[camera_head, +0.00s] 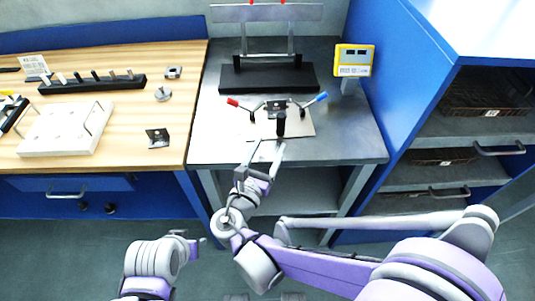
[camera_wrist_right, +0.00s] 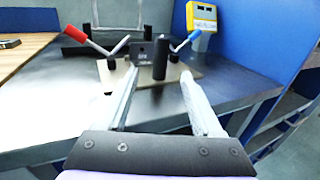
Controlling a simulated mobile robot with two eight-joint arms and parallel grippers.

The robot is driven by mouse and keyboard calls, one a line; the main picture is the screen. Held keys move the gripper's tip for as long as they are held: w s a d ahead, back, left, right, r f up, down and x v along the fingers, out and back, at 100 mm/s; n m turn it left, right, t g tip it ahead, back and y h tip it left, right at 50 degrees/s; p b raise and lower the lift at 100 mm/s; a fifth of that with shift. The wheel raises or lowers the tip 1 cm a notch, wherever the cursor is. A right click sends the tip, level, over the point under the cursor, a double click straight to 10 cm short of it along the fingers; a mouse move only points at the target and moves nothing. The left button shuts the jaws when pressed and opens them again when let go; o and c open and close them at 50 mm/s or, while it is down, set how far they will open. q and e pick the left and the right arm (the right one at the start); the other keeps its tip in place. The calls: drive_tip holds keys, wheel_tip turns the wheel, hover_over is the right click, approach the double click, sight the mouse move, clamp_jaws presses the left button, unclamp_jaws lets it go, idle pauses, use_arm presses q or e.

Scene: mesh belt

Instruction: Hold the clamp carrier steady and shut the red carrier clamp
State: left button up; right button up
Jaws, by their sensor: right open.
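The clamp carrier (camera_head: 302,125) is a light flat plate on the grey metal table, with an upright black post (camera_head: 281,122) near its front. The red clamp (camera_head: 233,102) has its red-tipped lever sticking out up and to the left; in the right wrist view the red grip (camera_wrist_right: 72,33) stands raised and tilted. The matching blue clamp (camera_head: 316,99) tilts out to the right. My right gripper (camera_head: 268,147) is open and empty at the carrier's front edge, its fingers pointing toward the post. My left gripper (camera_head: 192,237) hangs low over the floor, away from the table; its opening is unclear.
A black-based frame (camera_head: 268,78) stands behind the carrier, with a yellow device (camera_head: 354,60) at back right. The wooden bench (camera_head: 130,105) on the left holds a white block, a peg rack and small parts. A blue shelf unit (camera_head: 405,70) closes off the right.

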sight(279, 127)
drive_tip(key=x, duration=0.9)
drive_tip(key=shift+w+d, duration=0.15)
drive_tip(key=shift+w, duration=0.05)
clamp_jaws()
idle(1.0)
drive_tip(key=shift+c, duration=0.4)
unclamp_jaws()
